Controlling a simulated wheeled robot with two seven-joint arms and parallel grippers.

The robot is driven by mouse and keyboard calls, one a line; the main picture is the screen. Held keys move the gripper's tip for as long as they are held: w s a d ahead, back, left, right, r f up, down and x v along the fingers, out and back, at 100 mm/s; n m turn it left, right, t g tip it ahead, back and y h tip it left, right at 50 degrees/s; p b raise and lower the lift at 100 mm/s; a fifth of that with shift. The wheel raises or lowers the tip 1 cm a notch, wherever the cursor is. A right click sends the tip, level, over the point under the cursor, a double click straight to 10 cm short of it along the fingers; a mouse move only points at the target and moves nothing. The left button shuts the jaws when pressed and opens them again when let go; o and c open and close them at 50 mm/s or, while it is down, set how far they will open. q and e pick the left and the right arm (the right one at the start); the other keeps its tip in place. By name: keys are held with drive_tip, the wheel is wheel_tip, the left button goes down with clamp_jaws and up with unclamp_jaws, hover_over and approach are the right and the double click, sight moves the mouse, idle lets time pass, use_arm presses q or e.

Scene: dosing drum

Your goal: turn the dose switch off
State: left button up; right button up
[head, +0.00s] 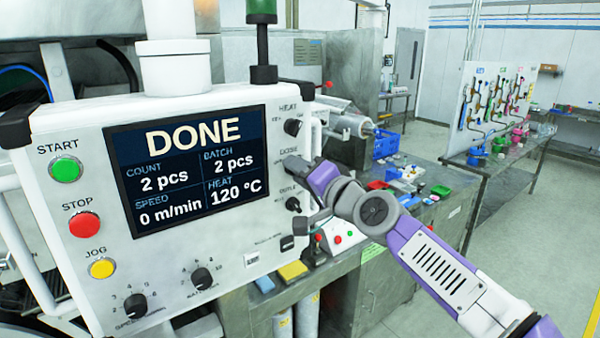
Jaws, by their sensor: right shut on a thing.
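The white control panel (85,150) fills the left of the head view. Its screen (188,170) reads DONE, 2 pcs, 0 m/min and 120 °C. The dose label (288,149) is on the panel's right side, between two other black knobs. My right gripper (292,164) is at the dose switch just under this label and is shut on it. The gripper hides the switch, so its setting cannot be read. My left gripper is not in view.
The heat knob (292,127) is just above my gripper and another black knob (293,204) just below. Green START (66,169), red STOP (84,225) and yellow JOG (102,268) buttons line the panel's left. A metal bench stands behind my right arm.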

drive_tip(key=o, duration=1)
drive_tip(key=shift+o, duration=0.2)
drive_tip(key=b+v, duration=0.3)
drive_tip(key=v, duration=0.4)
drive_tip(key=shift+s+d, duration=0.2)
